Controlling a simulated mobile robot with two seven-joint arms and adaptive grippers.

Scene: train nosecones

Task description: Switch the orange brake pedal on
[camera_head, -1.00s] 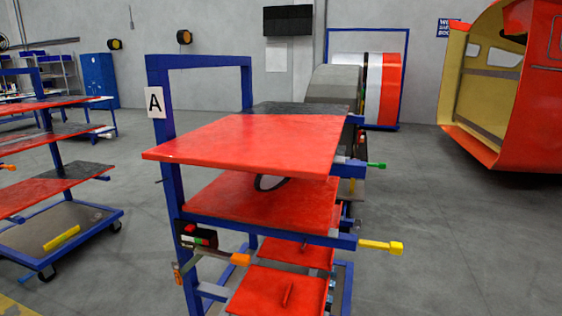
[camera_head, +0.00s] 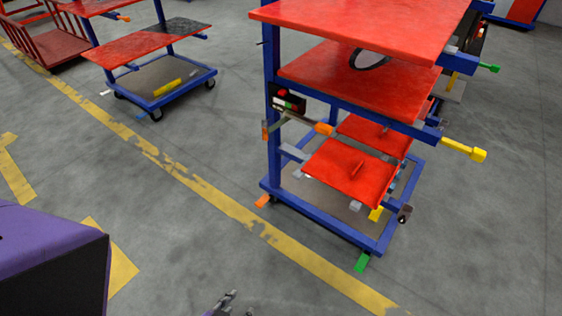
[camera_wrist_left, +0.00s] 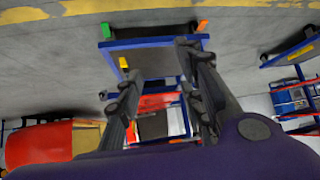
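The orange brake pedal (camera_head: 263,200) sticks out low at the front left corner of the blue trolley base (camera_head: 310,226). It also shows in the left wrist view (camera_wrist_left: 202,26), where the trolley appears upside down. A green pedal (camera_head: 362,262) sits at the other front corner. It shows in the left wrist view (camera_wrist_left: 106,30) too. My left gripper (camera_head: 227,302) peeks in at the bottom edge, apart from the pedal and nearer to me. In the left wrist view its fingers (camera_wrist_left: 160,60) are spread with nothing held. My right gripper is not in view.
Red shelves (camera_head: 340,75) rise above the base. An orange handle (camera_head: 323,129) and a yellow handle (camera_head: 463,150) project from the frame. A second trolley (camera_head: 160,92) stands at the back left. The floor with a worn yellow line (camera_head: 235,210) is clear before the trolley.

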